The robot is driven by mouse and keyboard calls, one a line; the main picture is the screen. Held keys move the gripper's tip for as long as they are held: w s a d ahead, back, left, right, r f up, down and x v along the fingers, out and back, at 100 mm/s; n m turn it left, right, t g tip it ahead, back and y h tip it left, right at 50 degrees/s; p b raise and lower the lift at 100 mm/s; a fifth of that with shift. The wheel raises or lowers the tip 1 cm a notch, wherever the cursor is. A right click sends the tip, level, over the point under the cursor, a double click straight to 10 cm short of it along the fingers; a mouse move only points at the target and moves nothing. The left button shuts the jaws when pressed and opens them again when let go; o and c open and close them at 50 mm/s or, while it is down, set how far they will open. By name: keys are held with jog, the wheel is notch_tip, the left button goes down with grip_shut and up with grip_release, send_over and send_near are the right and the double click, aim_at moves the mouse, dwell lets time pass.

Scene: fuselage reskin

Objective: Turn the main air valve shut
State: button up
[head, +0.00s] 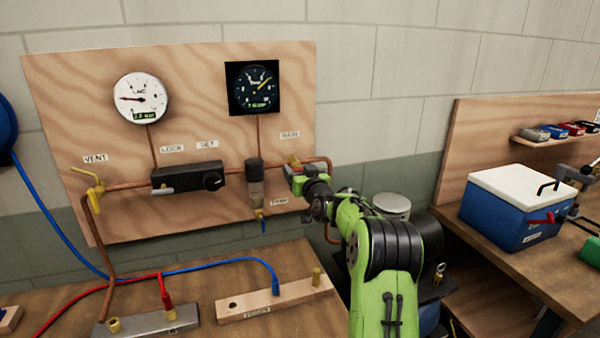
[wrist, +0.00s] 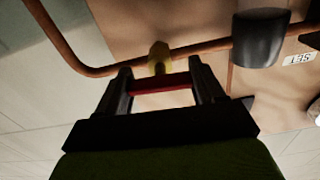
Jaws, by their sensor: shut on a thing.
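The main air valve is a brass body (wrist: 160,57) on the copper pipe, seen just beyond my fingers in the wrist view. Its red handle (wrist: 162,86) spans the gap between the two fingers, roughly along the pipe. My gripper (wrist: 163,88) is shut on this handle, one finger at each end. In the head view my gripper (head: 298,172) is at the right end of the panel's pipe, below the "MAIN" label (head: 290,134). My gripper and arm hide most of the valve there.
The plywood panel (head: 205,85) carries a white gauge (head: 141,98), a black gauge (head: 253,88), a regulator block (head: 188,177) and a filter bowl (head: 255,183) close left of my gripper. A yellow vent valve (head: 95,195) is at far left. A blue cooler (head: 507,215) stands on the right bench.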

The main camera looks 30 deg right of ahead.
jog(key=m+b, duration=0.1)
jog(key=m, duration=0.3)
jog(key=m+b, duration=0.1)
jog(key=m, duration=0.3)
jog(key=shift+m, duration=0.3)
jog(key=m, duration=0.4)
jog(key=shift+m+p, duration=0.35)
jog(key=shift+m, duration=1.95)
jog(key=o, duration=1)
jog(key=shift+o, duration=0.2)
jog(key=shift+s, duration=0.1)
